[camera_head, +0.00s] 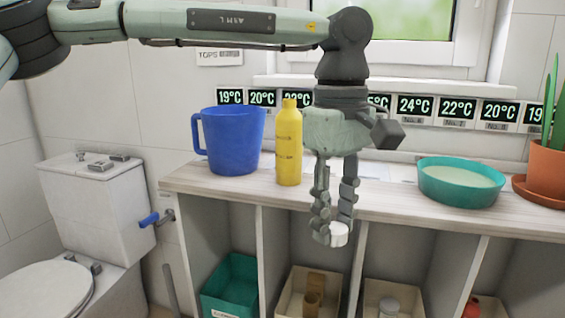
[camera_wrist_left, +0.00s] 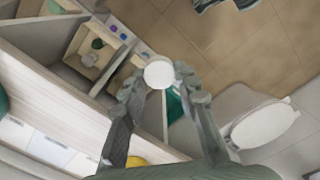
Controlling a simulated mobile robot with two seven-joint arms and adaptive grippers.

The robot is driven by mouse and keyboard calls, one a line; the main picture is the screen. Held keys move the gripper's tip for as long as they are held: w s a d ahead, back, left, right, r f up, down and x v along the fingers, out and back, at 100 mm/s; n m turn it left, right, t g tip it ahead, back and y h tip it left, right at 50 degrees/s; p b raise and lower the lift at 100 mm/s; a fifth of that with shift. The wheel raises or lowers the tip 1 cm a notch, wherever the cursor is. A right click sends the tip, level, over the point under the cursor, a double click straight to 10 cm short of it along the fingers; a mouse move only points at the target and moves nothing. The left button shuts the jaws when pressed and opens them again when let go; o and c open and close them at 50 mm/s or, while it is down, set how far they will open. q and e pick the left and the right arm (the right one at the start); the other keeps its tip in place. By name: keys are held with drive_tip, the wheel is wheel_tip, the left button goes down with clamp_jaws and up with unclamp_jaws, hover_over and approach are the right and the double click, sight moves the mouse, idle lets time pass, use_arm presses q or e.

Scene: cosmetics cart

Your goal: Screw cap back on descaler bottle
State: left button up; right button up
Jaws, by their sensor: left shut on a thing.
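The yellow descaler bottle (camera_head: 288,150) stands upright on the wooden counter, just left of my left gripper in the head view. Its narrow neck is bare at the top. My left gripper (camera_head: 334,228) points down in front of the counter's front edge, its fingers shut on a small white cap (camera_head: 339,236). The cap is apart from the bottle and lower than its neck. In the left wrist view the round white cap (camera_wrist_left: 159,74) sits between the two fingertips, and a bit of yellow (camera_wrist_left: 137,161), likely the bottle, shows near the gripper's base. My right gripper is not seen.
A blue jug (camera_head: 236,142) stands left of the bottle. A teal bowl (camera_head: 450,190) and a potted plant (camera_head: 546,172) stand to the right on the counter (camera_head: 390,203). Open cubbies with bins lie below. A toilet (camera_head: 97,205) is at the left.

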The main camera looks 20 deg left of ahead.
use_arm(q)
drive_tip(key=a+f+m, duration=0.5)
drive_tip(key=a+f, duration=0.1)
drive_tip(key=f, duration=0.4)
drive_tip(key=a+f+m, duration=0.6)
drive_tip(key=a+f, duration=0.1)
drive_tip(key=f, duration=0.4)
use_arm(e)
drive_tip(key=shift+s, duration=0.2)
use_arm(q)
drive_tip(key=shift+a, duration=0.1)
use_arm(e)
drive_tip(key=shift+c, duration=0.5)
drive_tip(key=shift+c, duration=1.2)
use_arm(q)
drive_tip(key=shift+w, duration=0.1)
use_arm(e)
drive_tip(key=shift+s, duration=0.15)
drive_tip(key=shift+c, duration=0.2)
